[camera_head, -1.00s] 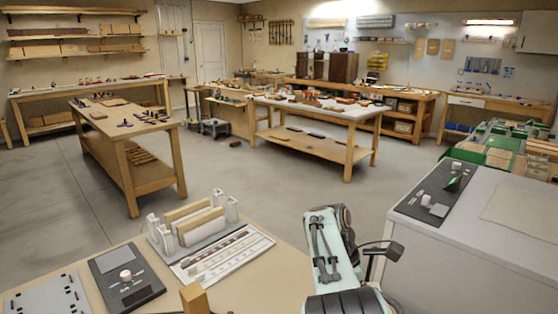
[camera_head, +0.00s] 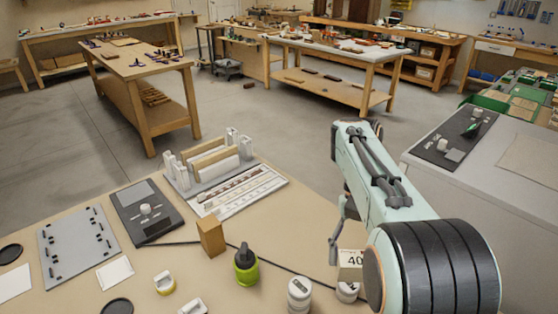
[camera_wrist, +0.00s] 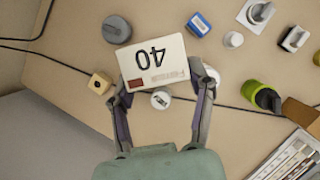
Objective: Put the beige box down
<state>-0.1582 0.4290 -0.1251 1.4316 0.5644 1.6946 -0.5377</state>
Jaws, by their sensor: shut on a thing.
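The beige box (camera_wrist: 165,52), with a large black "40" and a small red-brown patch on its face, sits between the two fingers of my gripper (camera_wrist: 157,84) in the wrist view. My gripper is shut on it. In the head view the box (camera_head: 350,259) shows at the lower right, partly hidden by my arm. It is over the tan bench top (camera_head: 225,285). I cannot tell whether its underside touches the bench.
Small items lie around the box: a grey round container (camera_wrist: 116,29), a yellowish block with a hole (camera_wrist: 99,83) and a blue-labelled item (camera_wrist: 198,25). A green-and-black bottle (camera_head: 245,264) and a wooden block (camera_head: 210,236) stand farther left. A black cable crosses the bench.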

